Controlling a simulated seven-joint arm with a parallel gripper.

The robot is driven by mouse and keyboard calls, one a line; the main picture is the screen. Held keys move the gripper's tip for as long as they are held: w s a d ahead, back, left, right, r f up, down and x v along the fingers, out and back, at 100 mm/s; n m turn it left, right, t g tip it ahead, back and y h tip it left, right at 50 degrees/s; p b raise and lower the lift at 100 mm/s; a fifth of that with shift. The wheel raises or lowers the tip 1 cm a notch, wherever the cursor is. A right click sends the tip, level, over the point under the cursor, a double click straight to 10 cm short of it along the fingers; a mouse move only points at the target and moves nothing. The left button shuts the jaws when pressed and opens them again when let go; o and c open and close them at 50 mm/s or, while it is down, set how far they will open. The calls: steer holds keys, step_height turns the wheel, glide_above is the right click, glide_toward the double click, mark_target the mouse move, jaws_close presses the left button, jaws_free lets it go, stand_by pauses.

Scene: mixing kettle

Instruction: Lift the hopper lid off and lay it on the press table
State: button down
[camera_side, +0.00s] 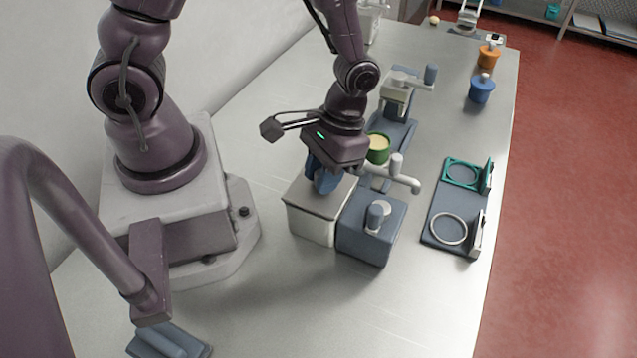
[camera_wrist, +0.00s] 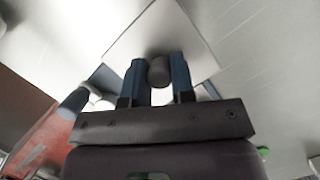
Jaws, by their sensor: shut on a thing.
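The hopper (camera_side: 311,223) is a white square box near the middle of the table in the side view. Its flat grey lid (camera_side: 305,199) lies over the top of the box, and I see no clear gap beneath it. In the wrist view the lid (camera_wrist: 187,35) is a pale square plate with a round dark grey knob (camera_wrist: 159,71). My gripper (camera_wrist: 158,82) is shut on that knob, with one blue finger on each side. In the side view my gripper (camera_side: 324,181) is above the lid and hides the knob. I cannot tell which surface is the press table.
A blue box with a grey knob (camera_side: 378,214) stands right beside the hopper. Behind are a green cup (camera_side: 378,149) and a blue-grey machine with a pale spout (camera_side: 405,181). A blue plate with rings (camera_side: 436,228) lies at right. The table front is mostly clear.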

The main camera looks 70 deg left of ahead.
steer(key=shift+r, duration=0.2)
steer(key=shift+r, duration=2.15)
steer(key=w+a+f+n+h, duration=0.1)
steer(key=a+f+n, duration=0.15)
steer(key=a, duration=0.35)
steer(key=w+a+f+n+t, duration=0.1)
steer(key=a+n, duration=0.3)
steer(key=a, duration=0.1)
steer(key=w+a+f+n+h, duration=0.1)
steer(key=a+n, duration=0.2)
steer(key=a, duration=0.3)
steer(key=shift+m, duration=0.25)
steer(key=shift+w+f, duration=0.1)
steer(key=shift+f, duration=4.05)
steer(key=shift+f, duration=0.15)
steer(key=c, duration=1)
jaws_free()
steer(key=shift+o, duration=0.2)
